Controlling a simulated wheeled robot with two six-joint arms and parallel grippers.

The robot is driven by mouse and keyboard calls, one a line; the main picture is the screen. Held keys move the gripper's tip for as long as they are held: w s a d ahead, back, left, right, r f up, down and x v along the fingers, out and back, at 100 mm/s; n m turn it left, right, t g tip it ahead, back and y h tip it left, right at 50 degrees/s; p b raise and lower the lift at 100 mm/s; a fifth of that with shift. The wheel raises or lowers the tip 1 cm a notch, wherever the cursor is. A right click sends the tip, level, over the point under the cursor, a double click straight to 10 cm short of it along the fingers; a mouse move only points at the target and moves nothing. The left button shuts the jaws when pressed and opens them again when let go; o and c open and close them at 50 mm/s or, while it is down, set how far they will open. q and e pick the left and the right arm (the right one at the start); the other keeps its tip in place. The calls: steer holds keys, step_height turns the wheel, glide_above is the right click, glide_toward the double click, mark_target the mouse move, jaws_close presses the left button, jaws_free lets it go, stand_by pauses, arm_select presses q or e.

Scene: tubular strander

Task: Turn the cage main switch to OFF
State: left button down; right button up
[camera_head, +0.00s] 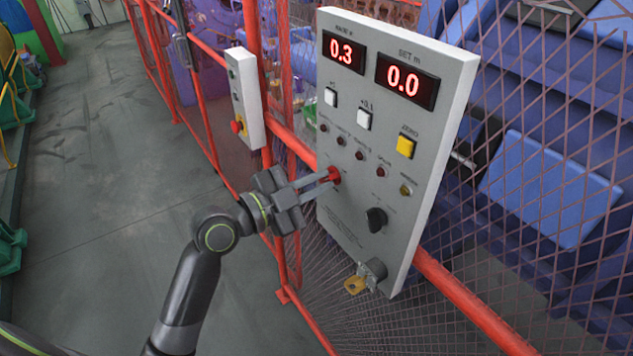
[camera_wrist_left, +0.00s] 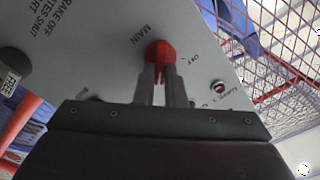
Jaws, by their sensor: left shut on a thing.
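The cage main switch is a red knob (camera_head: 334,175) on the lower left part of a grey control panel (camera_head: 352,212). In the left wrist view the red knob (camera_wrist_left: 160,54) sits near the labels MAIN and OFF. My left gripper (camera_head: 331,177) reaches the panel from the left, its fingers shut on the red knob. In the left wrist view the fingertips (camera_wrist_left: 161,72) cover the knob's lower part. Which way the knob points is hard to tell. My right gripper is in neither view.
A black knob (camera_head: 376,219) sits right of and below the red one. A yellow tag (camera_head: 354,285) hangs at the panel's bottom. A smaller box with a red button (camera_head: 237,126) is on the red fence rail at left. Mesh fencing (camera_head: 530,200) stands behind; grey floor is open at left.

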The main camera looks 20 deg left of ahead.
arm_select(q)
steer(key=shift+n, duration=0.4)
steer(key=shift+w+a+n+p, duration=0.15)
steer(key=shift+n+p, duration=0.65)
steer(key=shift+n, duration=2.05)
steer(key=shift+w+a+n+p, duration=0.1)
steer(key=shift+n+p, duration=0.65)
steer(key=shift+n, duration=2.15)
steer(key=shift+w+a+n+p, duration=0.15)
steer(key=shift+n+p, duration=0.65)
steer(key=shift+n, duration=2.05)
steer(key=c, duration=1.5)
jaws_free()
steer(key=shift+s, duration=0.1)
